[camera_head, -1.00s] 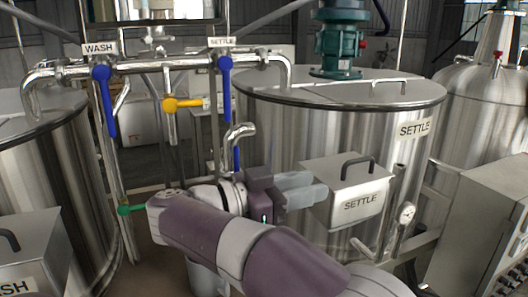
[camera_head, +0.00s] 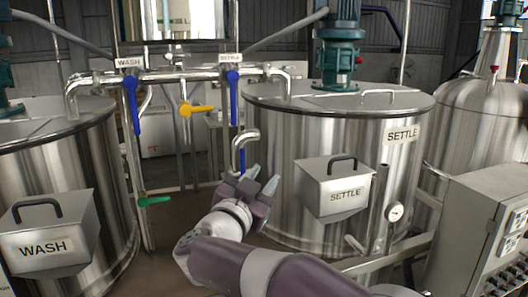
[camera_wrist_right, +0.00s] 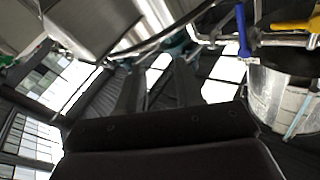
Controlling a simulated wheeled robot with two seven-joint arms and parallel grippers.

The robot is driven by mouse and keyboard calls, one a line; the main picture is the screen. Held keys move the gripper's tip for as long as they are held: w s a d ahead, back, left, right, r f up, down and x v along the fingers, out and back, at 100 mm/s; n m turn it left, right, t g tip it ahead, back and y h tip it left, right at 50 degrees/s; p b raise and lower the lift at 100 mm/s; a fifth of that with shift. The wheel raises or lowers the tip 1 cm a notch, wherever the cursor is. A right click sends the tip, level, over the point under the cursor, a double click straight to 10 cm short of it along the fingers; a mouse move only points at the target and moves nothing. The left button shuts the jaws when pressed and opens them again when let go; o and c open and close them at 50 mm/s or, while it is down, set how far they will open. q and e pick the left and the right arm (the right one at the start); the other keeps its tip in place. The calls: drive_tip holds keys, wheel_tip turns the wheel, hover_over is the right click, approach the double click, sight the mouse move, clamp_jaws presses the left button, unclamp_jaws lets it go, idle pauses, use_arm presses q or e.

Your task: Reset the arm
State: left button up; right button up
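My right arm reaches in from the bottom of the head view. Its right gripper (camera_head: 261,180) is open and empty, with two pale fingers apart and pointing up and away. It shows in front of the gap between the tanks, left of the SETTLE box (camera_head: 338,199). In the right wrist view its two dark fingers (camera_wrist_right: 158,88) stand apart with nothing between them. My left gripper is not in view.
The steel SETTLE tank (camera_head: 335,125) stands right, the WASH tank (camera_head: 95,150) left with a WASH box (camera_head: 75,212). Between them run pipes with blue valve handles (camera_head: 234,95), a yellow handle (camera_head: 197,109) and a green handle (camera_head: 155,200). A control cabinet (camera_head: 475,215) stands far right.

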drive_tip(key=a+f+n+g+y, duration=0.2)
drive_tip(key=a+f+n+y, duration=0.1)
drive_tip(key=f+n+y, duration=0.3)
drive_tip(key=a+f+n+g+y, duration=0.2)
drive_tip(key=a+f+n+y, duration=0.1)
drive_tip(key=f+y, duration=0.4)
drive_tip(key=s+d+f+n+g+h, duration=0.1)
drive_tip(key=s+d+f+g, duration=0.25)
drive_tip(key=f, duration=0.35)
drive_tip(key=s+d+f+n+g, duration=0.1)
drive_tip(key=s+d+f+g, duration=0.2)
drive_tip(key=s+f, duration=0.25)
drive_tip(key=s+d+f+m+g+h, duration=0.1)
drive_tip(key=s+d+f+g+h, duration=0.1)
drive_tip(key=s+d, duration=0.6)
drive_tip(key=s+d+f+m+g+h, duration=0.1)
drive_tip(key=s+d+f+g+h, duration=0.1)
drive_tip(key=s+d+f+g, duration=0.2)
drive_tip(key=shift+s+d+f, duration=1.45)
drive_tip(key=shift+s+d, duration=0.6)
drive_tip(key=shift+d, duration=1.15)
